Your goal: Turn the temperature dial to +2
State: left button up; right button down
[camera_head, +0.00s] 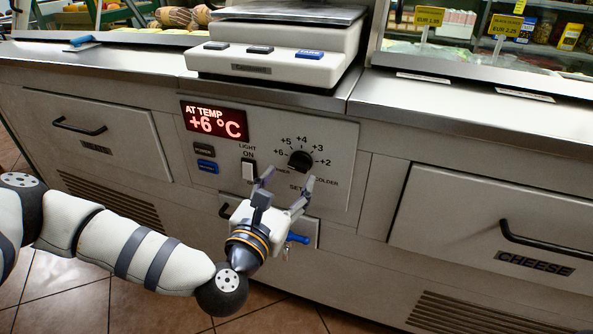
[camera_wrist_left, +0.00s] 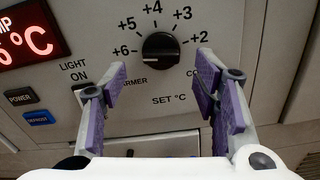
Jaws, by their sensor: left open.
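The temperature dial (camera_head: 300,161) is a round black knob on the counter's front panel, with marks from +6 on its left over the top to +2 on its right. In the left wrist view the dial (camera_wrist_left: 161,48) sits just beyond the fingertips, centred between them. Its pointer seems to face the +6 side, but it is small. The red display (camera_head: 215,122) reads AT TEMP +6 °C. My left gripper (camera_head: 288,181) is open and empty, in front of and slightly below the dial, apart from it. My right gripper is not in view.
A light switch (camera_head: 248,170) sits left of the dial, with a black power button (camera_head: 203,149) and a blue button (camera_head: 207,166) further left. A scale (camera_head: 277,52) stands on the counter above. Drawers with black handles flank the panel.

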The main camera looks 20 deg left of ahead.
aim_at(296, 169)
pick_arm(q)
jog(key=w, duration=0.4)
jog(key=shift+w+d, duration=0.15)
jog(key=shift+w, duration=0.1)
jog(key=shift+s, duration=0.1)
jog(key=c, duration=1.2)
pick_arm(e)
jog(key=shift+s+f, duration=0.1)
